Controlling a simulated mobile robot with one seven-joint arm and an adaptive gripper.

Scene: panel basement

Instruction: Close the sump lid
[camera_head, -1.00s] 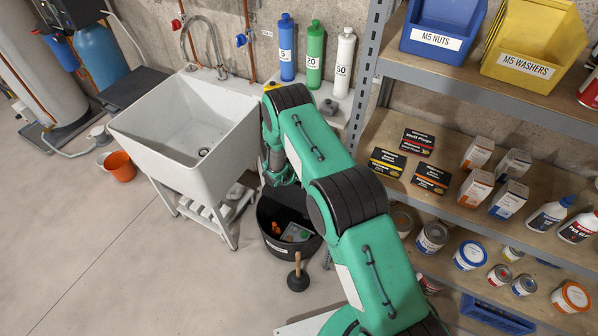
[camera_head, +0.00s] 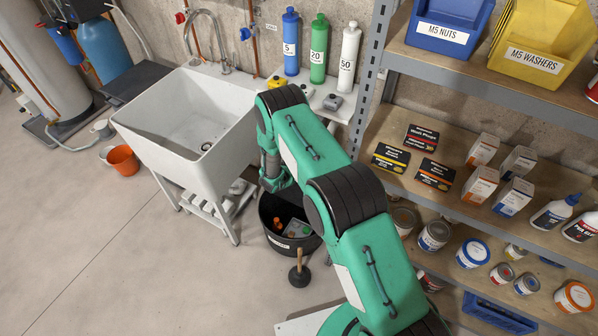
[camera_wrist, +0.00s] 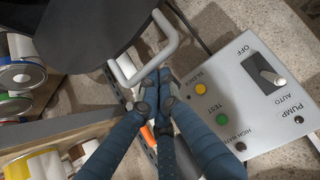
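A dark round-edged lid (camera_wrist: 60,30), which looks like the sump lid, fills the upper left of the wrist view. A light grey U-shaped handle (camera_wrist: 154,64) stands out from it. My gripper (camera_wrist: 156,82) points at the handle's outer bar. In the head view my green arm hides the lid, and the fingers cannot be made out.
A grey pump panel (camera_wrist: 265,95) with a switch and buttons lies close right of my fingers. Shelved cans (camera_wrist: 22,75) are on the left.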

